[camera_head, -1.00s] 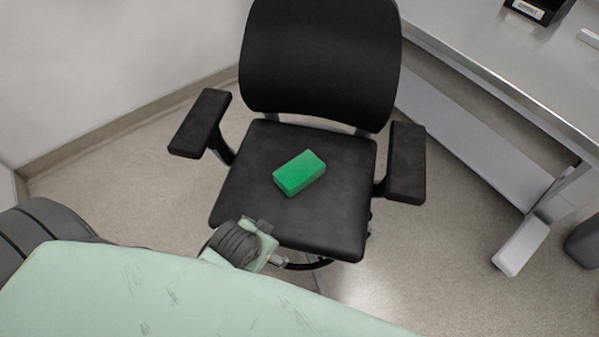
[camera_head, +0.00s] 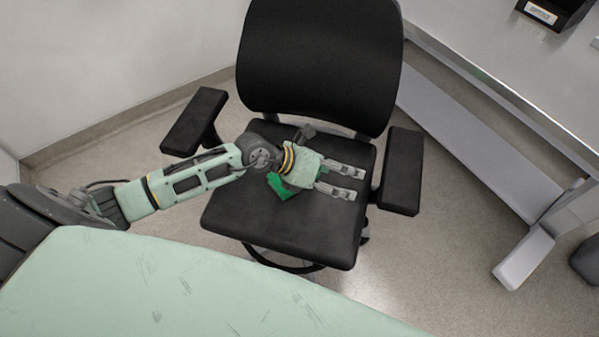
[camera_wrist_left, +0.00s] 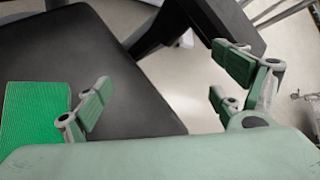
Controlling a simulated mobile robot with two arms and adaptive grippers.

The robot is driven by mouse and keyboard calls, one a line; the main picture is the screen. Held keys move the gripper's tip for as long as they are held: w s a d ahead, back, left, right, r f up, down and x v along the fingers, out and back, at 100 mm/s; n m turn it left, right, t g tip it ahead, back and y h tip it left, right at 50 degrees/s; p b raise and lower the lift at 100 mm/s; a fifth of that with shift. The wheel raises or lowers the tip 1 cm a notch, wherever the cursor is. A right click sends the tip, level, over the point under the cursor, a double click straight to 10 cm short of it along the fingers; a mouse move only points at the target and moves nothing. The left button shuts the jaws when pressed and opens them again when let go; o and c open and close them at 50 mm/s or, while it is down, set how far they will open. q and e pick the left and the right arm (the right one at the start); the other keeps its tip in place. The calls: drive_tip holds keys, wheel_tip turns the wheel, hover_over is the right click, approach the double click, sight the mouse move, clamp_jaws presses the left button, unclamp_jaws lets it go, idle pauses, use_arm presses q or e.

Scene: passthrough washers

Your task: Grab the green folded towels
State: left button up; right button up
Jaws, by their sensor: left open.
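The green folded towels (camera_head: 284,193) lie as one small block on the black seat of the office chair (camera_head: 235,210). In the head view my left gripper's hand covers most of them. In the left wrist view the towels (camera_wrist_left: 36,112) show at the left edge, outside the fingers. My left gripper (camera_head: 345,182) is open and empty, its fingers reaching past the towels over the right part of the seat. In the left wrist view its open fingers (camera_wrist_left: 160,88) have only the seat edge and floor between them. My right gripper does not show.
The chair has a tall backrest (camera_head: 318,65), a left armrest (camera_head: 194,121) and a right armrest (camera_head: 400,170), the latter close to my left fingertips. A metal table (camera_head: 480,60) with a black box (camera_head: 553,12) stands at the right. The front of the seat is clear.

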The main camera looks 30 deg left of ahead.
sight(274, 180)
use_arm(q)
drive_tip(key=a+f+y, duration=0.2)
drive_tip(key=a, duration=0.3)
drive_tip(key=a+f+m+g+y, duration=0.1)
drive_tip(key=a+f+y, duration=0.1)
drive_tip(key=a, duration=0.3)
drive_tip(key=w+a+f+m+g+y, duration=0.1)
drive_tip(key=a+f+y, duration=0.1)
drive_tip(key=a, duration=0.3)
drive_tip(key=shift+f+y, duration=0.4)
drive_tip(key=shift+f, duration=0.05)
drive_tip(key=shift+x, duration=0.85)
drive_tip(key=x, duration=0.5)
drive_tip(key=shift+w+a+f, duration=0.15)
drive_tip(key=shift+w+f, duration=0.05)
drive_tip(key=shift+f, duration=0.2)
drive_tip(key=c, duration=1.3)
